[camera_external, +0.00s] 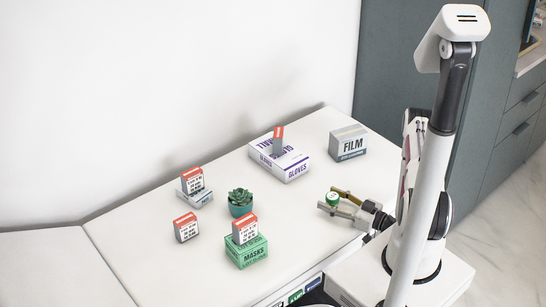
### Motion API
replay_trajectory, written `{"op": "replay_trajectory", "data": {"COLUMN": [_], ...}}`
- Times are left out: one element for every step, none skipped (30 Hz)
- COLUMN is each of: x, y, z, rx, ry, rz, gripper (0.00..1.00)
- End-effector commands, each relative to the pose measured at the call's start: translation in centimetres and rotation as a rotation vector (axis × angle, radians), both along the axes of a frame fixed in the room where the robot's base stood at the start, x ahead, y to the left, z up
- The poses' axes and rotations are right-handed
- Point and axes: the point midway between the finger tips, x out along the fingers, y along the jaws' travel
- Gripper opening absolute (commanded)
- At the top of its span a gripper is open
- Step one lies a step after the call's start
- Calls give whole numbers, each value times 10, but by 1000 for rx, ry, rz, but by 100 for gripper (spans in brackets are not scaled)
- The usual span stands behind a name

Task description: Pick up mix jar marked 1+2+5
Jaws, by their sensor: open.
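A small jar (332,200) with a green lid and pale body stands on the white table near its right front edge. It is the only jar I can make out, and any marking on it is too small to read. My gripper (328,199) reaches in from the right, low over the table. Its two fingers are open, one on the far side of the jar and one on the near side. The jar sits between them near the fingertips. Whether either finger touches it cannot be told, and the near finger hides part of its lower body.
A potted succulent (240,209) stands mid-table. A green masks box (246,254), purple-white gloves box (290,163) and grey-white film box (348,145) stand around.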

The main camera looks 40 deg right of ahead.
Motion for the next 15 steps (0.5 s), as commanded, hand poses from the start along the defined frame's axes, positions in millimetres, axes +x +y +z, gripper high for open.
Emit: {"op": "replay_trajectory", "data": {"x": [0,0,0,0,0,0,0,0,0,0,0,0,0,0,0], "y": [0,0,0,0,0,0,0,0,0,0,0,0,0,0,0], "z": [0,0,0,0,0,0,0,0,0,0,0,0,0,0,0], "rx": [0,0,0,0,0,0,0,0,0,0,0,0,0,0,0], "ry": [0,0,0,0,0,0,0,0,0,0,0,0,0,0,0], "rz": [0,0,0,0,0,0,0,0,0,0,0,0,0,0,0], "gripper": [51,51,51,51,51,43,36,28,17,10,9,9,9,9,9]}}
